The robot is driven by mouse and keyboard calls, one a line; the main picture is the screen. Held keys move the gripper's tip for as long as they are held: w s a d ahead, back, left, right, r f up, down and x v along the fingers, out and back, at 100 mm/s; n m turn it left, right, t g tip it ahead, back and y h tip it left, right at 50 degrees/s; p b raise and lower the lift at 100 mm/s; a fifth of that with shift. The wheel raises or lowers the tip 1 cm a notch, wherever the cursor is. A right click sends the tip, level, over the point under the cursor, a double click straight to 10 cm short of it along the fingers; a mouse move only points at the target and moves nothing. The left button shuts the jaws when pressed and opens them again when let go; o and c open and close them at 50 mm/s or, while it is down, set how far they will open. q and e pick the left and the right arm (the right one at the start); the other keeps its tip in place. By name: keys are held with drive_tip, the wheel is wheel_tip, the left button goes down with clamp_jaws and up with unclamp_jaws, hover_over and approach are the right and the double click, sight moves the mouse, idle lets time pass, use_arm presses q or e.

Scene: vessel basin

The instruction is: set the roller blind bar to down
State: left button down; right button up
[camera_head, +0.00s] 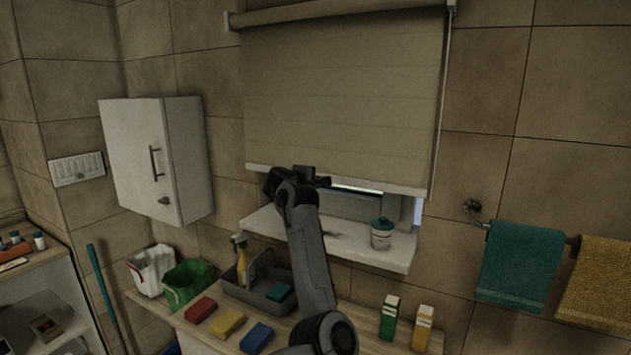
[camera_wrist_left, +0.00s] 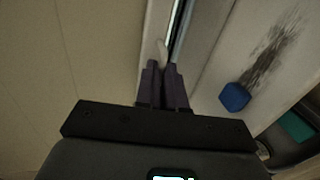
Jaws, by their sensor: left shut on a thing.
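The roller blind (camera_head: 340,90) hangs most of the way over the window, its beige cloth pulled low. Its pale bottom bar (camera_head: 395,187) is a little above the sill, with a narrow strip of window showing below. My left gripper (camera_head: 322,182) is at the bar, left of its middle. In the left wrist view the dark fingers (camera_wrist_left: 163,75) are closed together at the edge of the pale bar (camera_wrist_left: 155,35), seemingly on a small tab there. The exact grip is partly hidden. My right gripper is not in view.
The white sill (camera_head: 385,257) holds a teal-lidded jar (camera_head: 381,234); a blue object (camera_wrist_left: 234,97) lies by a dark smear. Below is a counter with a grey caddy (camera_head: 258,294), sponges and cartons (camera_head: 389,317). A white cabinet (camera_head: 135,150) is left, towels (camera_head: 521,265) right.

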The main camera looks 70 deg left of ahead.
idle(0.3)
use_arm(q)
drive_tip(key=c, duration=1.3)
unclamp_jaws()
drive_tip(key=shift+o, duration=0.2)
drive_tip(key=v, duration=1)
drive_tip(key=shift+s+d, duration=0.3)
